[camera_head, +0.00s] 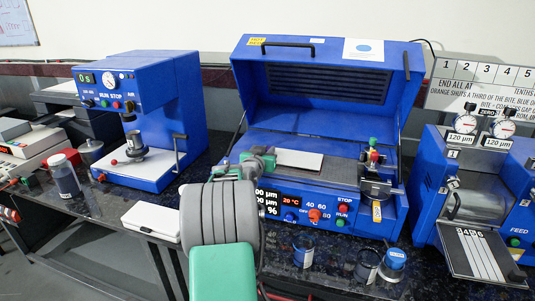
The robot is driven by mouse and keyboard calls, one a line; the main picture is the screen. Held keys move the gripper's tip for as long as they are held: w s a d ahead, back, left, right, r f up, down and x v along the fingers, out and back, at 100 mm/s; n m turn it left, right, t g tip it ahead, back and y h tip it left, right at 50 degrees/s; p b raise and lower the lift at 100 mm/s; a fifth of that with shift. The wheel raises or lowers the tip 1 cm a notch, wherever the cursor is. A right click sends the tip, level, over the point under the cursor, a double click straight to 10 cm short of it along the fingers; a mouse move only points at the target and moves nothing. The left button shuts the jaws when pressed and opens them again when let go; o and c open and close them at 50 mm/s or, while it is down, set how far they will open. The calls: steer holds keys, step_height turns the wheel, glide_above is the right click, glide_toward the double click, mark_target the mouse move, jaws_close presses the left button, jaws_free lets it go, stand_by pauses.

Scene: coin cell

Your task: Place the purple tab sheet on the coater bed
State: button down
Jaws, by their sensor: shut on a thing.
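A pale flat sheet (299,160) with a dark edge is over the bare grey coater bed (342,173) of the open blue coater. No purple shows on it; its left end, where a tab could be, is hidden at my gripper. My gripper (268,160), green and grey, reaches in from the front left and is shut on the left end of this sheet. I cannot tell whether the sheet touches the bed or hangs just above it.
The coater's lid (328,85) is raised behind the bed. A dial fixture (375,185) stands at the bed's right end. Glass jars (367,266) stand on the bench in front. A blue press (140,120) is left, a roller machine (480,190) right.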

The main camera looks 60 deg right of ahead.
steer(key=shift+f, duration=0.45)
steer(key=shift+f, duration=0.1)
steer(key=shift+f+b, duration=0.15)
steer(key=shift+b, duration=0.15)
steer(key=c, duration=1.4)
jaws_free()
